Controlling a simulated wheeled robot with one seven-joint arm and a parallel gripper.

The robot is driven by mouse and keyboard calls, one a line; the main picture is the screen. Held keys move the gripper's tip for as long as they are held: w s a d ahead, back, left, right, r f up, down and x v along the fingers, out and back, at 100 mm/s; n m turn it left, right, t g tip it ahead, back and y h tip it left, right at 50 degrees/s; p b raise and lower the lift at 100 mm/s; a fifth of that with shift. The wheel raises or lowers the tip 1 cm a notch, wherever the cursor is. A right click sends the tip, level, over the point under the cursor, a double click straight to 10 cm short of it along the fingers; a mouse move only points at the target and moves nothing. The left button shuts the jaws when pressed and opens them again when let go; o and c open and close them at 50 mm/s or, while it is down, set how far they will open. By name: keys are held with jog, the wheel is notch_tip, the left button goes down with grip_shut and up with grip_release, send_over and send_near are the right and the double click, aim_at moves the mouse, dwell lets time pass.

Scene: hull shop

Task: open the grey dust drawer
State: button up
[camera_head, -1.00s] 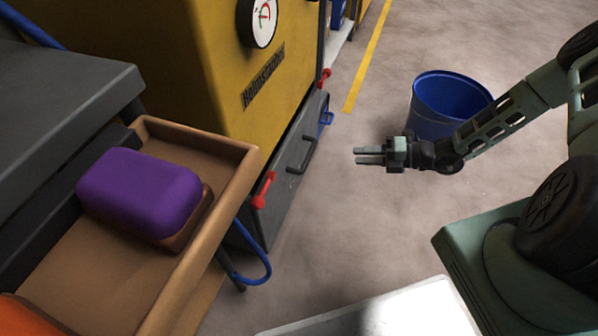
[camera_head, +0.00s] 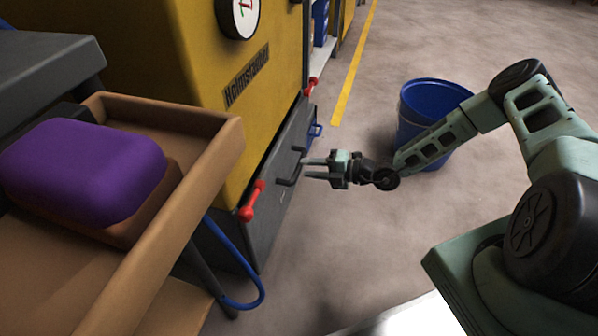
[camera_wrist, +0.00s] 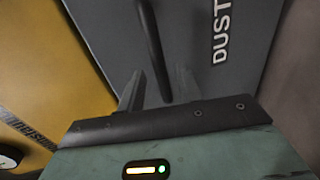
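The grey dust drawer (camera_head: 268,215) is at the foot of the yellow machine, its front looking flush. Its front fills the middle of the wrist view (camera_wrist: 225,85), with "DUST" lettering at the right. The dark bar handle (camera_head: 287,181) stands out from the front. My gripper (camera_head: 304,168) is open at the handle, its fingers pointing left. In the wrist view the handle (camera_wrist: 152,45) runs between the two fingertips (camera_wrist: 158,85), with a gap visible at each side. I cannot tell how deep the handle sits between them.
Red fittings (camera_head: 252,201) and (camera_head: 310,87) flank the drawer. The yellow machine (camera_head: 215,110) rises above it. A brown tray (camera_head: 190,195) with a purple block (camera_head: 85,170) juts out at the left. A blue bin (camera_head: 432,100) stands behind my arm. The floor before the drawer is clear.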

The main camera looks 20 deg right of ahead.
aim_at(300, 167)
jog(key=shift+b+x, duration=0.55)
jog(key=shift+x, duration=1.4)
grip_shut()
jog(key=f+p+v, duration=0.3)
jog(key=v, duration=1.3)
jog(key=d+f+p+v, duration=0.1)
jog(key=f+p+v, duration=0.2)
jog(key=v, duration=1.4)
jog(key=shift+s+d+f, duration=0.35)
jog(key=shift+s+f, duration=0.05)
jog(key=shift+s, duration=0.15)
grip_release()
